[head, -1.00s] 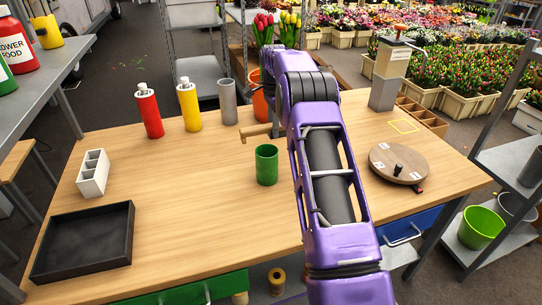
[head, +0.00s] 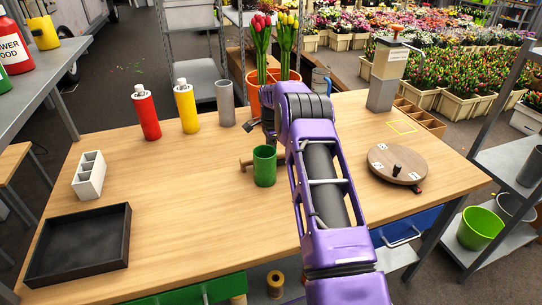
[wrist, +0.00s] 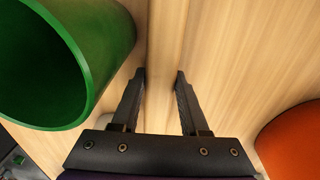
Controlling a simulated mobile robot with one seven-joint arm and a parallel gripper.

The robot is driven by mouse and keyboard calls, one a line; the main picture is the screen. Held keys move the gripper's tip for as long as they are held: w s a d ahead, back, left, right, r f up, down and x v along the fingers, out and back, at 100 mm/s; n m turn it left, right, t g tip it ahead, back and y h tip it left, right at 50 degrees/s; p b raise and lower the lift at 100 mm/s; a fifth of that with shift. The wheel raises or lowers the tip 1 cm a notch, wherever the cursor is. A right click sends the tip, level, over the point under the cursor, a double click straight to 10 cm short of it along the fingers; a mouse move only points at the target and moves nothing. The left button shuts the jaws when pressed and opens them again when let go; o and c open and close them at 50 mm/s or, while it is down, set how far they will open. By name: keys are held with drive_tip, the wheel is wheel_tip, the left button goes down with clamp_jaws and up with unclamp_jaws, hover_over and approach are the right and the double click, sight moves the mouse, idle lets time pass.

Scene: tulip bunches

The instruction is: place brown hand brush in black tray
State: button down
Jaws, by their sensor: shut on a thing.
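A light-wood handle, which I take to be the brown hand brush (wrist: 167,40), runs between my gripper's fingers (wrist: 162,76) in the wrist view. The gripper is shut on it. In the head view the brush's wooden end (head: 245,164) sticks out left of the green cup (head: 264,168). The rest is hidden behind the cup and my arm. I cannot tell whether the brush touches the table. The black tray (head: 128,240) lies empty at the table's front left, well left of my gripper.
The green cup (wrist: 85,40) is close beside the left finger. An orange pot (head: 254,101) of tulips is behind the gripper. A red bottle (head: 146,113), a yellow bottle (head: 187,108) and a grey cylinder (head: 225,104) stand at the back. A white divided box (head: 88,180) stands behind the tray.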

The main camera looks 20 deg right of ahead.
drive_tip(key=shift+f, duration=0.1)
drive_tip(key=shift+c, duration=2.1)
unclamp_jaws()
